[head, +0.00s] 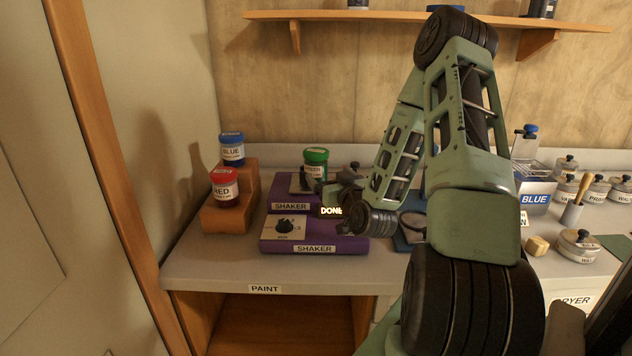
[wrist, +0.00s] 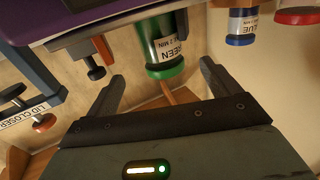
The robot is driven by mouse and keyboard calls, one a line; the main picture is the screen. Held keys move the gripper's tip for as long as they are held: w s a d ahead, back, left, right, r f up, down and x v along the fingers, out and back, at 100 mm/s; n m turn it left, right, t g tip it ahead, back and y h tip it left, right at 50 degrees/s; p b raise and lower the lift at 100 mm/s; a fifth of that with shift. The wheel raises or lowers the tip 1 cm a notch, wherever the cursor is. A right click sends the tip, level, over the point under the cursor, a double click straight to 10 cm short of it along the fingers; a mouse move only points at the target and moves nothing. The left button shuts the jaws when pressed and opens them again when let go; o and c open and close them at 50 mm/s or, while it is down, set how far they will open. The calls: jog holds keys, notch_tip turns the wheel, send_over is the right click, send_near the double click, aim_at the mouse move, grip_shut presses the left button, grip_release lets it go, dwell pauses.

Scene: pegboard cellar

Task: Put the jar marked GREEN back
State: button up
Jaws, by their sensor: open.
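The GREEN jar (head: 315,168), with a green lid and a white label, stands on the purple shaker (head: 290,232) in the head view. The shaker's display (head: 331,211) reads DONE. In the wrist view, where the picture is upside down, the jar (wrist: 170,42) shows its label and lid. My gripper (wrist: 162,72) is open and empty. Its fingertips lie on either side of the lid in that view, with gaps at both sides; I cannot tell whether they reach around it. In the head view my arm partly hides the shaker's right side.
An orange stepped stand (head: 224,219) left of the shaker holds the BLUE jar (head: 232,150) and the RED jar (head: 224,188). A dark knob (head: 286,226) is on the shaker's front. A LID CLOSER (wrist: 30,110) stands beside the shaker. Several lidded tins crowd the right.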

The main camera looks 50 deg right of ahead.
aim_at(321, 167)
jog(key=shift+w+d+f+b, duration=0.1)
jog(key=shift+w+f+b, duration=0.2)
jog(key=shift+b, duration=0.75)
jog(key=shift+w+d+r+p, duration=0.2)
jog(key=shift+w+p, duration=0.05)
jog(key=shift+w, duration=0.15)
jog(key=shift+w+d+r+p, duration=0.15)
jog(key=shift+w+d+p, duration=0.1)
jog(key=shift+w, duration=0.15)
jog(key=shift+p+x, duration=1.05)
jog(key=shift+x, duration=1.85)
jog(key=shift+a+f, duration=0.1)
jog(key=shift+c, duration=0.2)
jog(key=c, duration=1.4)
notch_tip(321, 167, up, 18)
jog(key=p, duration=1.1)
jog(key=shift+p, duration=0.4)
